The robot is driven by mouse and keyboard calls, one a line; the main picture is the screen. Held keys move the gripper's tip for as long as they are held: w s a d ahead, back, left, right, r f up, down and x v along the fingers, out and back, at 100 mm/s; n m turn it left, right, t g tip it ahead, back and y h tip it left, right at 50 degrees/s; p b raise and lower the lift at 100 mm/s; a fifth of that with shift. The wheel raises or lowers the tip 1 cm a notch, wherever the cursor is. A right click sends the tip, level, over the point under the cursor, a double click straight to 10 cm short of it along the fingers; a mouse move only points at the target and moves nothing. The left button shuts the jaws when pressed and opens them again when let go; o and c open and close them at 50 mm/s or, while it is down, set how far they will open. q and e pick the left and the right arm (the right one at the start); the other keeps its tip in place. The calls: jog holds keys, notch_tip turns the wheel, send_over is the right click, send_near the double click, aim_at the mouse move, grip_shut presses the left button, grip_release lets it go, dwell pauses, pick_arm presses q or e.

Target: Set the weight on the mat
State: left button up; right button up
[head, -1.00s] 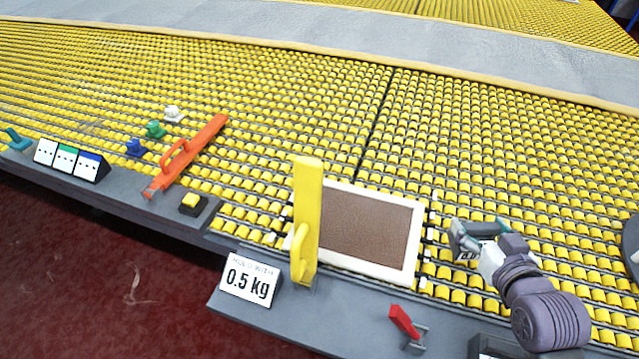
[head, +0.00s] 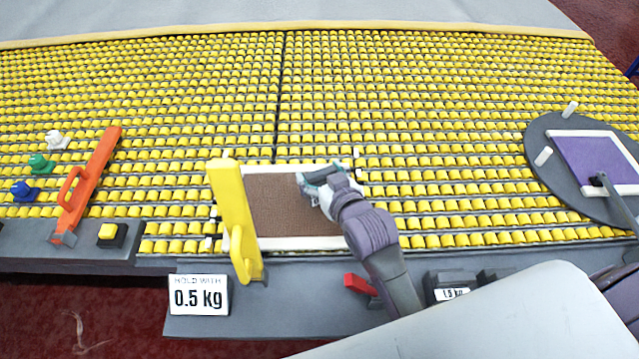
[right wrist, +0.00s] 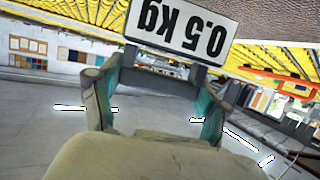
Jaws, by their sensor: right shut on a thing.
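The brown mat (head: 285,208) with its white border lies on the yellow rollers in the middle of the head view. My right gripper (head: 312,182) is above the right part of the mat. It is shut on the weight. In the right wrist view the weight's white label (right wrist: 182,27), reading 0.5 kg upside down, sits beyond the fingertips (right wrist: 155,85). In the head view the gripper hides most of the weight, and I cannot tell whether it touches the mat. My left gripper is not in view.
A tall yellow bar (head: 234,215) stands at the mat's left edge, by a 0.5 kg sign (head: 199,295). A red lever (head: 358,284) is in front. An orange bar (head: 88,180) is at left. A round grey plate with a purple mat (head: 590,158) is at right.

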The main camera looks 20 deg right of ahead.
aim_at(320, 185)
jog(key=shift+w+f, duration=0.1)
jog(key=shift+f, duration=1.8)
jog(key=o, duration=1.6)
jog(key=shift+f, duration=0.25)
jog(key=shift+r, duration=0.1)
jog(key=shift+s+r, duration=0.1)
jog(key=shift+s, duration=0.2)
jog(key=v, duration=1.1)
jog(key=shift+s+r+b, duration=0.15)
jog(key=shift+s+b, duration=0.15)
jog(key=shift+b, duration=0.05)
jog(key=shift+r, duration=0.1)
